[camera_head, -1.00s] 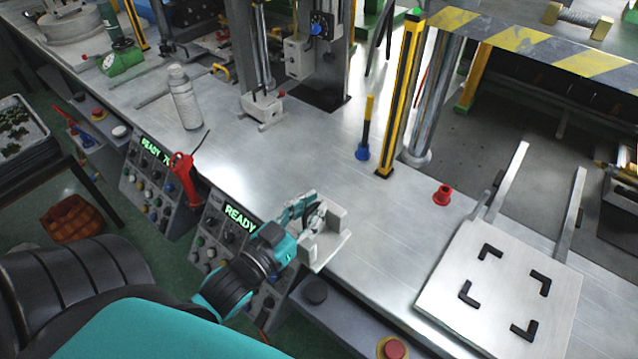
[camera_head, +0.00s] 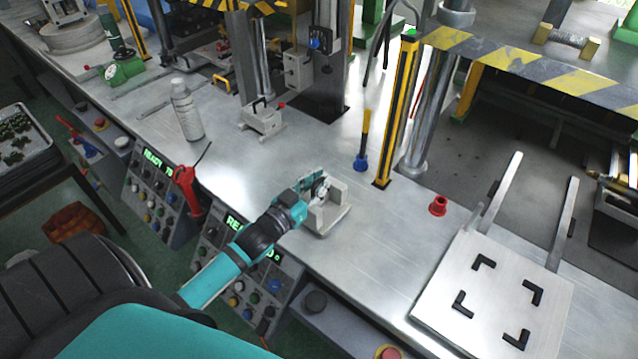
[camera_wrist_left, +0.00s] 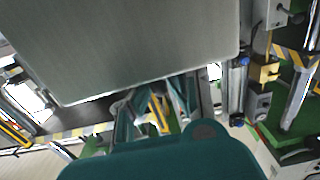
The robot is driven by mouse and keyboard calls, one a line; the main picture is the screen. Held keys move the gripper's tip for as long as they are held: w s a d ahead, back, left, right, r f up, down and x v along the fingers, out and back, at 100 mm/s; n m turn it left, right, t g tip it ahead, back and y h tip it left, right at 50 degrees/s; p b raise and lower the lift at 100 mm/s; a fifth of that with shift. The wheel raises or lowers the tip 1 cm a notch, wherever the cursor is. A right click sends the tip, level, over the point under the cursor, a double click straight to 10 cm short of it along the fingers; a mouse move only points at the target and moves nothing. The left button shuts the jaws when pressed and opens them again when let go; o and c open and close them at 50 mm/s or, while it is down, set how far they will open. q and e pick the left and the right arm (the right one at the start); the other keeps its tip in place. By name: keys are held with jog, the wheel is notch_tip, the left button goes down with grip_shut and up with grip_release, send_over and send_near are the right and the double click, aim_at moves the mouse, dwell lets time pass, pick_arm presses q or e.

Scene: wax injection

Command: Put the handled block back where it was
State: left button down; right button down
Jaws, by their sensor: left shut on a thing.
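The handled block (camera_head: 332,213) is a pale grey metal piece with a flat base and raised walls. It is at or over the front part of the metal table, right of the control panels; I cannot tell whether it touches the table. My left gripper (camera_head: 317,189) is shut on it, and the fingers partly hide its handle. In the left wrist view the block's broad grey face (camera_wrist_left: 140,45) fills the upper middle, with the gripper fingers (camera_wrist_left: 155,108) below it. My right gripper is not in view.
A similar grey block with a black handle (camera_head: 262,118) stands farther back.

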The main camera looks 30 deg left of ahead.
pick_arm(q)
jog(key=shift+w+f, duration=0.1)
jog(key=shift+f, duration=0.3)
jog(key=shift+f, duration=0.15)
jog(key=c, duration=1.7)
grip_release()
jog(key=shift+f, duration=0.2)
jog(key=o, duration=0.3)
jog(key=shift+o, duration=0.2)
